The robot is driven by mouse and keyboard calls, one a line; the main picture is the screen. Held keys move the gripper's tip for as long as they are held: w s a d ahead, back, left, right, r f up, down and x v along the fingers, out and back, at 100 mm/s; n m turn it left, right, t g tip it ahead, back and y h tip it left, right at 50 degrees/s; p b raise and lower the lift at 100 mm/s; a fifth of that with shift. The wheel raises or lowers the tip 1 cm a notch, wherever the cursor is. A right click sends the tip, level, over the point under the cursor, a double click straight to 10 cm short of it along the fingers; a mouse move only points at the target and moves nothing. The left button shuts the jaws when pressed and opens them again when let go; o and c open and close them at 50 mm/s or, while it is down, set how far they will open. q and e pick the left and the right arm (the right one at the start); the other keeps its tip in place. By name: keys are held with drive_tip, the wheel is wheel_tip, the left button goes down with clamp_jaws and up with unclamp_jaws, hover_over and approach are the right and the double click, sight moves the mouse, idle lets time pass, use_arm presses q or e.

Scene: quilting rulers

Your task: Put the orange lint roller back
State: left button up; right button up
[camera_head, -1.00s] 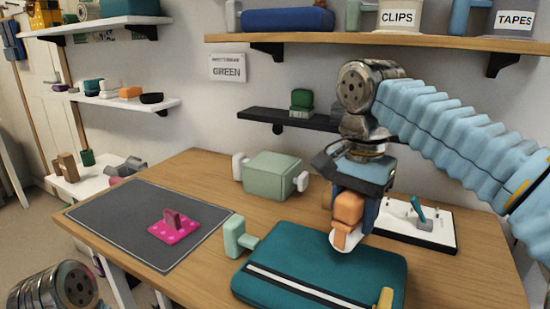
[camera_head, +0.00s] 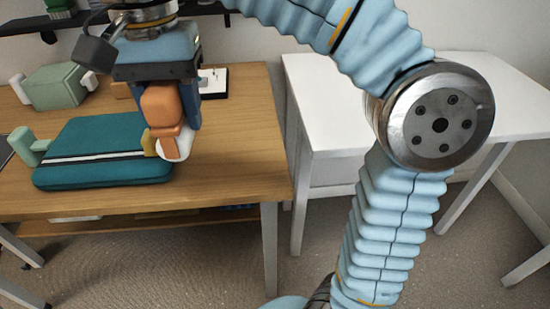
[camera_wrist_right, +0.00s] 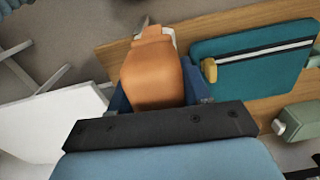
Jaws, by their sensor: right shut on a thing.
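The orange lint roller (camera_head: 162,104) is in my right gripper (camera_head: 172,112), which is shut on it. It hangs with its white end (camera_head: 175,146) down, beside the right end of the teal case, above the wooden table; whether it touches anything is unclear. In the right wrist view the orange lint roller (camera_wrist_right: 153,72) fills the space between the blue fingers, and its far end is partly hidden. My left gripper does not show in these frames.
A teal case (camera_head: 95,150) with a striped band lies on the wooden table (camera_head: 235,150). A sage-green box (camera_head: 55,87) stands behind it, and a small pale-green piece (camera_head: 30,145) is at its left. A bare white table (camera_head: 480,90) stands at the right, across a gap.

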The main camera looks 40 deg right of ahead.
drive_tip(key=shift+s, duration=0.45)
drive_tip(key=w+d+f, duration=0.2)
drive_tip(key=d+f, duration=0.1)
drive_tip(key=d, duration=0.1)
drive_tip(key=w+d+f, duration=0.2)
drive_tip(key=d+f, duration=0.2)
drive_tip(key=w+d+f, duration=0.2)
drive_tip(key=d+f, duration=0.2)
drive_tip(key=shift+w+d+f, duration=0.25)
drive_tip(key=shift+w+d, duration=0.05)
drive_tip(key=shift+f, duration=0.5)
drive_tip(key=shift+f, duration=0.1)
